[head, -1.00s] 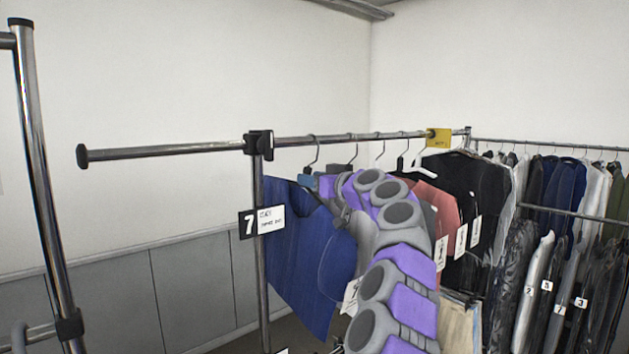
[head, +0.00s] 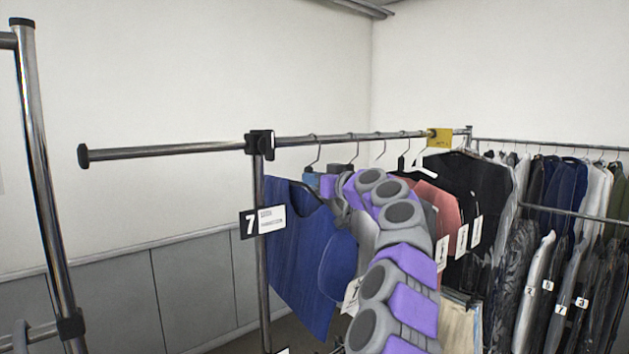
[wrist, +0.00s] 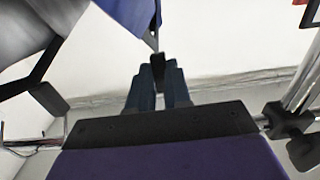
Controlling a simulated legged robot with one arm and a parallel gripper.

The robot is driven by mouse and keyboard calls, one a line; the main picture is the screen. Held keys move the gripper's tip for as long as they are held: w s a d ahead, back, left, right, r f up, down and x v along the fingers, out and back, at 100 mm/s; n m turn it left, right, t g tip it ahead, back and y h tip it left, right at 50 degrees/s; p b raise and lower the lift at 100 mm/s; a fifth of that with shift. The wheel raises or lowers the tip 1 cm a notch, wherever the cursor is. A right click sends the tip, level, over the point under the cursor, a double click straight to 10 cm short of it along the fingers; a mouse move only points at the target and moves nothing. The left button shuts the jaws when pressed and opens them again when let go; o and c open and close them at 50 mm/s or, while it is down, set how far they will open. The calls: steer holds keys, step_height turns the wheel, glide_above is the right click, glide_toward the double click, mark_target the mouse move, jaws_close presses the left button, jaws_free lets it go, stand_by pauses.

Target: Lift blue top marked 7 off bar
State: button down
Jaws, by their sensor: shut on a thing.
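The blue top (head: 298,250) hangs at the near end of the rack, its right part behind my arm. The hook of its hanger (head: 318,155) reaches up to the bar (head: 370,138) and appears still over it. My gripper (head: 311,180) is at the hanger just below the hook, mostly hidden by my wrist. In the wrist view, my blue fingers (wrist: 158,80) are closed on a dark piece, which appears to be part of the hanger. The blue top (wrist: 135,14) shows at the upper edge there. A black and white 7 sign (head: 262,222) is beside the top.
More hangers and a black garment (head: 470,180) hang along the bar to the right, with a yellow tag (head: 439,138) above. Another full rack (head: 570,212) stands at the right. A metal post (head: 42,170) stands at the left. The bar's left end (head: 150,153) is bare.

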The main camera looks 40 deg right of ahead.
steer(key=shift+r, duration=0.2)
steer(key=shift+r+p, duration=1.35)
steer(key=shift+r, duration=0.25)
steer(key=shift+f, duration=0.1)
steer(key=shift+s+b, duration=0.9)
steer(key=shift+s, duration=0.05)
steer(key=s+b, duration=0.4)
steer(key=s, duration=0.2)
steer(key=shift+d, duration=0.3)
steer(key=shift+s, duration=0.15)
steer(key=s+d, duration=0.2)
steer(key=s, duration=2.1)
steer(key=s+d+p, duration=0.1)
steer(key=s+d, duration=0.1)
steer(key=s, duration=2.2)
steer(key=shift+s, duration=0.35)
